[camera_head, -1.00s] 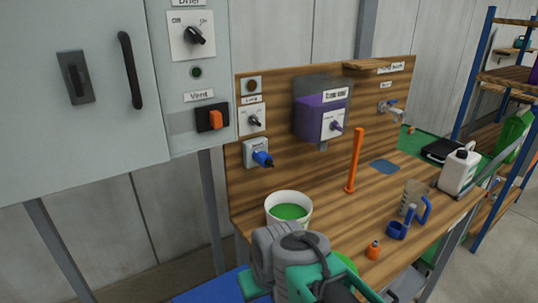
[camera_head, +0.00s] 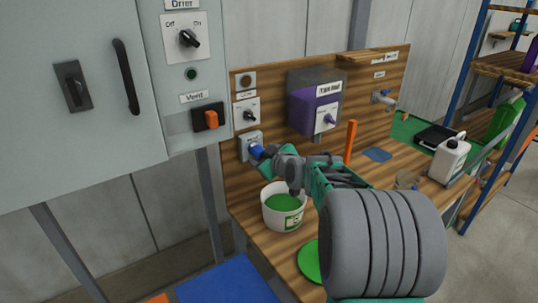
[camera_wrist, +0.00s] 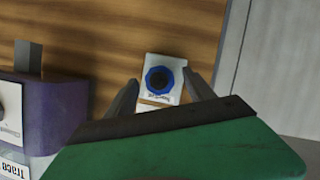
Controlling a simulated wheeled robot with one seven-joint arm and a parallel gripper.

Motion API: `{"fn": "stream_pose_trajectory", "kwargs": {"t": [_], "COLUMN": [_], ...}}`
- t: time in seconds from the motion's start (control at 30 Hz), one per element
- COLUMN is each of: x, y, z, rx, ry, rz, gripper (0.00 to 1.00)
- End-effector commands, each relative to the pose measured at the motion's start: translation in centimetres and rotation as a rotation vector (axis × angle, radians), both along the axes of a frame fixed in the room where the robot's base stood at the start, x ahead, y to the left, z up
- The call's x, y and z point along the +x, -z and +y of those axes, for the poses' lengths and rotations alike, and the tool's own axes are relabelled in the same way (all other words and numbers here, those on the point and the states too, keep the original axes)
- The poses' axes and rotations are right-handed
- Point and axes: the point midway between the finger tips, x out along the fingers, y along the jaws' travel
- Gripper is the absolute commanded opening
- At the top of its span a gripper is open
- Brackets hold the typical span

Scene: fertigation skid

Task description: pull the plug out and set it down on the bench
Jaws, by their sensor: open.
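The blue plug (camera_head: 257,152) sits in the white wall socket (camera_head: 244,143) low on the wooden back panel. In the wrist view the plug (camera_wrist: 159,79) shows end-on as a blue ring with a dark centre, on the white socket plate (camera_wrist: 151,66). My gripper (camera_head: 266,158) is at the plug in the head view. In the wrist view its two fingers (camera_wrist: 162,92) are apart, one on each side of the plug, not closed on it. The wooden bench (camera_head: 253,225) lies below; my arm hides part of it.
A white bucket of green stuff (camera_head: 284,207) stands on the bench below my gripper. An orange upright rod (camera_head: 350,141) and a white jug (camera_head: 449,160) stand farther right. The grey cabinet (camera_head: 85,90) is left.

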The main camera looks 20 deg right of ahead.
Motion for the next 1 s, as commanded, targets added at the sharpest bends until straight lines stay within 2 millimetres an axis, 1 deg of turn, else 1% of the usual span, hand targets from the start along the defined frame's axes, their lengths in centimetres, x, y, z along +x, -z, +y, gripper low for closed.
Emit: {"fn": "stream_pose_trajectory", "kwargs": {"t": [0.03,0.13,0.37,1.0], "x": [0.58,1.24,1.36,1.31], "y": [0.09,0.39,0.52,0.51], "z": [0.04,0.11,0.09,0.07], "rx": [0.0,0.0,0.0,0.001], "ry": [0.0,-0.001,0.0,0.0], "rz": [0.001,0.0,0.0,0.0], "gripper": [0.62,0.62,0.62,0.11]}}
